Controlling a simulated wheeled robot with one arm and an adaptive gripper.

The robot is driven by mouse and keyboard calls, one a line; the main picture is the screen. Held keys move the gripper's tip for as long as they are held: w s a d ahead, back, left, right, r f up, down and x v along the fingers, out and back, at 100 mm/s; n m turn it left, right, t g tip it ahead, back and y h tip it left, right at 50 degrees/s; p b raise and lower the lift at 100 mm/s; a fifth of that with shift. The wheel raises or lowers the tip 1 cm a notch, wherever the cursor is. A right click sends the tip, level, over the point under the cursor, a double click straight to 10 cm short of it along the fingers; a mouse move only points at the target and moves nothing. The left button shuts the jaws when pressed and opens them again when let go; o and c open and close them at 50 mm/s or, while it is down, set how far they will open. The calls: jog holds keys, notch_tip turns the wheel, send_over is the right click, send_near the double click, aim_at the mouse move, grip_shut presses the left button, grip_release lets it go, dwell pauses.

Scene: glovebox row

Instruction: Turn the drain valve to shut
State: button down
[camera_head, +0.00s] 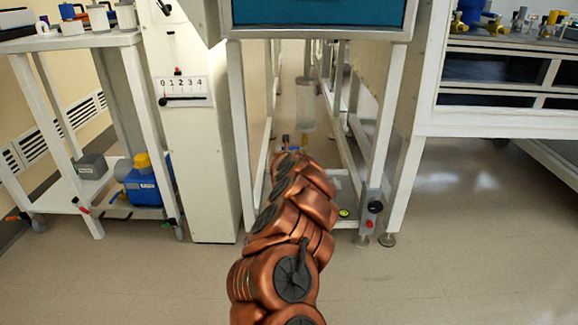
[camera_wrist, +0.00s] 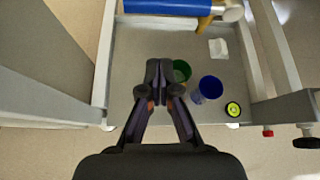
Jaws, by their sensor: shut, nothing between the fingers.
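My gripper (camera_wrist: 159,88) is shut and empty in the wrist view. It points over the low shelf (camera_wrist: 215,60) under the glovebox frame. In the head view my arm reaches in between the frame's legs and hides the gripper. I cannot pick out the drain valve for certain. A pale cylinder (camera_head: 306,104) hangs under the glovebox, and a small red part (camera_head: 285,139) shows just beyond the arm's far end. In the wrist view a blue cylinder (camera_wrist: 168,7) with a pale end (camera_wrist: 233,12) lies across the top, apart from the fingers.
A green cup (camera_wrist: 181,70), a blue cup (camera_wrist: 208,88), a yellow-black disc (camera_wrist: 233,109) and a white block (camera_wrist: 218,48) are on the shelf near the fingers. Frame legs (camera_head: 385,125) flank my arm. A 0-4 scale panel (camera_head: 184,87) is left. Floor at right is clear.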

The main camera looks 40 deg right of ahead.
jog(key=b+v, duration=0.1)
jog(key=v, duration=0.6)
jog(key=shift+s, duration=0.15)
dwell(0.4)
jog(key=shift+r, duration=0.1)
dwell(0.3)
